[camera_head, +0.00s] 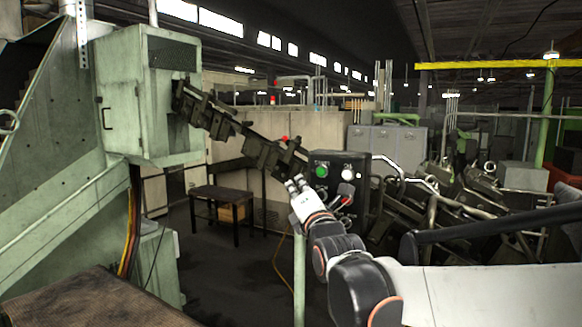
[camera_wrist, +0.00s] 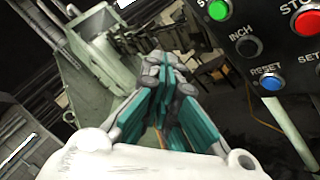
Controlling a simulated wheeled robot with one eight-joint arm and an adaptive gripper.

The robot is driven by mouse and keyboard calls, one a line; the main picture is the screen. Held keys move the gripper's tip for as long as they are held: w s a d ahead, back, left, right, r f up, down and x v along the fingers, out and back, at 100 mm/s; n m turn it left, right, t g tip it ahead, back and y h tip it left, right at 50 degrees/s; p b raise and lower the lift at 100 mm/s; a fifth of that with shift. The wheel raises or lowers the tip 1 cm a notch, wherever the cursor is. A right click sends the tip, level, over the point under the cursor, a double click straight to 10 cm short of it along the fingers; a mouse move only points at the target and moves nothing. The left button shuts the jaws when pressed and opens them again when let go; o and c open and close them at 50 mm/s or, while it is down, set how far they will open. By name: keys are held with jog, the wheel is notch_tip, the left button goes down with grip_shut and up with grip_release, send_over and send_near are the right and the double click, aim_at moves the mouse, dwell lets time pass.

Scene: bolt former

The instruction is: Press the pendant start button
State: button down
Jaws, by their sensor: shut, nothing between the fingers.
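The pendant is a dark control box (camera_head: 350,197) in the middle of the head view, on a pale green post. Its green start button (camera_head: 321,171) sits at its upper left, under a partly readable label. In the wrist view the green button (camera_wrist: 218,10) is at the top edge, with a red stop button (camera_wrist: 307,22), a black inch button (camera_wrist: 246,47) and a blue reset button (camera_wrist: 272,83). My gripper (camera_head: 294,184) is shut and empty, at the left side of the box, a little below the green button. In the wrist view its fingertips (camera_wrist: 163,62) lie left of the panel, apart from the buttons.
A pale green machine (camera_head: 130,100) stands on the left. A dark slanted linkage (camera_head: 240,130) reaches from it behind the pendant. A small dark table (camera_head: 222,197) stands on the floor behind. Metal machinery (camera_head: 480,205) fills the right. Open floor lies left of the post.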

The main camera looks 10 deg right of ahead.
aim_at(321, 172)
jog(key=shift+d, duration=0.1)
jog(key=shift+w+d+b, duration=0.15)
jog(key=shift+w+d, duration=0.7)
jog(key=shift+w, duration=0.35)
jog(key=shift+w+d+b, duration=0.15)
jog(key=shift+w+d, duration=0.65)
jog(key=shift+w, duration=0.35)
jog(key=shift+w+d+b, duration=0.15)
jog(key=shift+w+d, duration=0.7)
jog(key=shift+w, duration=0.35)
jog(key=shift+w+d, duration=0.1)
jog(key=shift+w+d, duration=0.15)
jog(key=shift+w, duration=0.1)
